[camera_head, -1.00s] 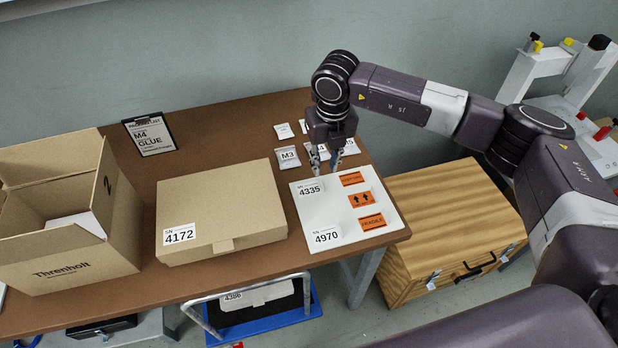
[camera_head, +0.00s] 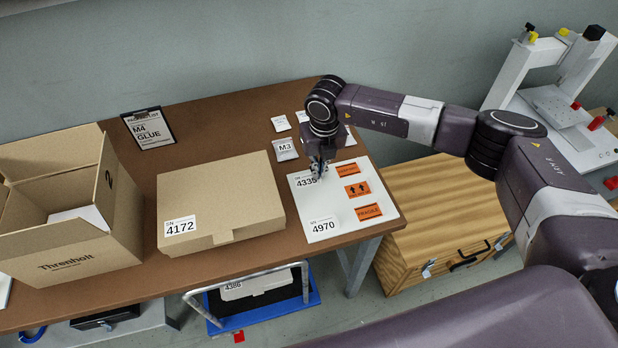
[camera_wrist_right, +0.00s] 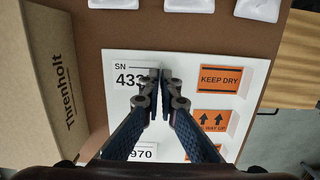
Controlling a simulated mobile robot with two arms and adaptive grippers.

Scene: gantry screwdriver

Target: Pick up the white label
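A white label (camera_head: 308,183) marked SN 4335 lies on the upper left of a white sheet (camera_head: 375,226) on the table. A second white label (camera_head: 322,226), marked 4970, lies at its lower left. My right gripper (camera_head: 318,172) points down over the right end of the 4335 label. In the right wrist view, its fingertips (camera_wrist_right: 160,80) are close together and cover the last digit of the 4335 label (camera_wrist_right: 130,80). I cannot tell whether they touch it or hold an edge. The 4970 label (camera_wrist_right: 138,154) is partly hidden behind the fingers. My left gripper is not in view.
Orange stickers (camera_head: 352,190) line the sheet's right side. A closed carton (camera_head: 225,190) with its own white label 4172 (camera_head: 180,226) stands left, beyond it an open box (camera_head: 75,262). Small white packets (camera_head: 285,149) lie behind. A wooden case (camera_head: 440,215) stands to the right, below the table.

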